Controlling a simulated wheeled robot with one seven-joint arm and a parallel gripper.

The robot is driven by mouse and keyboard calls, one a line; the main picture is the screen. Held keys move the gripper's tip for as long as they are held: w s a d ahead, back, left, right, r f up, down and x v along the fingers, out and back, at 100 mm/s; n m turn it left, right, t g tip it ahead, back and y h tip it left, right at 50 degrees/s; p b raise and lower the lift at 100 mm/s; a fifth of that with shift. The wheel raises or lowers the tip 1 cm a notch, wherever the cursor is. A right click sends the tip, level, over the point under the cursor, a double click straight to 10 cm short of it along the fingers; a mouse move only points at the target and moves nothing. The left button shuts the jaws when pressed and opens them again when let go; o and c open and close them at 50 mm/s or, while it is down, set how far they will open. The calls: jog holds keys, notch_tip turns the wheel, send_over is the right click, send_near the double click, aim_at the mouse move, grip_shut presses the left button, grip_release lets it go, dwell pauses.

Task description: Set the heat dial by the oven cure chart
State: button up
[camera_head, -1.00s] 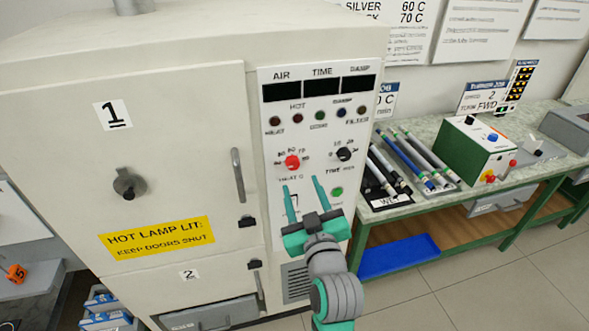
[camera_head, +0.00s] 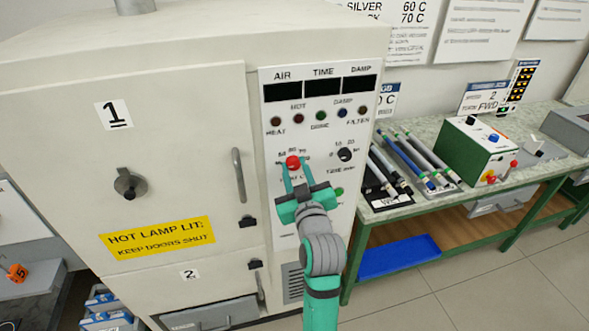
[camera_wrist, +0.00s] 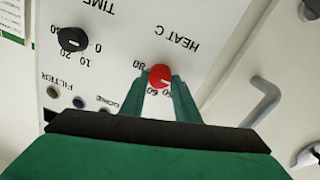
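The red heat dial (camera_head: 293,162) is on the oven's control panel (camera_head: 285,232), under a row of small lamps. In the wrist view the red dial (camera_wrist: 160,75) shows a pale pointer mark towards the lower right, with HEAT C printed beside it. My gripper (camera_head: 292,168) reaches the panel with a teal finger on each side of the dial. In the wrist view the fingertips (camera_wrist: 161,82) lie close against its sides, and they hide part of the scale. The chart (camera_head: 408,20) on the wall is cut off; it reads SILVER 60 C and 70 C.
A black time dial (camera_head: 345,155) sits right of the heat dial. The oven door handle (camera_head: 238,175) stands out to the left. A yellow label (camera_head: 157,238) reads HOT LAMP LIT, KEEP DOORS SHUT. A bench with rods (camera_head: 415,160) and a green box (camera_head: 475,145) is at right.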

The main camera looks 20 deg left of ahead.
jog(key=c, duration=0.4)
jog(key=m, duration=0.8)
jog(key=shift+d+m+g, duration=0.1)
jog(key=shift+m+g, duration=0.2)
jog(key=shift+m, duration=0.1)
dwell(0.3)
jog(key=o, duration=1)
jog(key=shift+w, duration=0.1)
